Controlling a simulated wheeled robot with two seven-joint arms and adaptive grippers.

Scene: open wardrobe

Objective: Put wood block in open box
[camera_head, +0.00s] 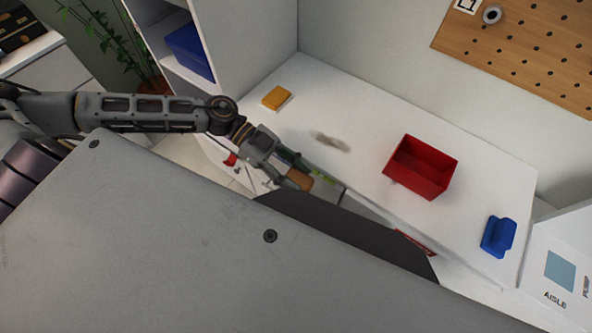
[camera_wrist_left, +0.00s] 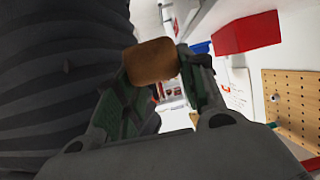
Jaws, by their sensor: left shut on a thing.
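The brown wood block (camera_wrist_left: 152,62) is between the fingertips of my left gripper (camera_wrist_left: 160,72) in the left wrist view. In the head view the block (camera_head: 299,179) shows at the end of my left gripper (camera_head: 296,175), near the front edge of the white tabletop. The gripper is shut on it. The open red box (camera_head: 421,166) stands on the tabletop, to the right of the gripper and apart from it. The box also shows in the left wrist view (camera_wrist_left: 246,33). My right gripper is not in view.
A yellow-orange block (camera_head: 277,97) lies at the tabletop's left end. A blue holder (camera_head: 498,237) stands near its right end. A pegboard (camera_head: 530,50) hangs on the wall behind. The white tabletop (camera_head: 350,105) is clear between the yellow block and the red box.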

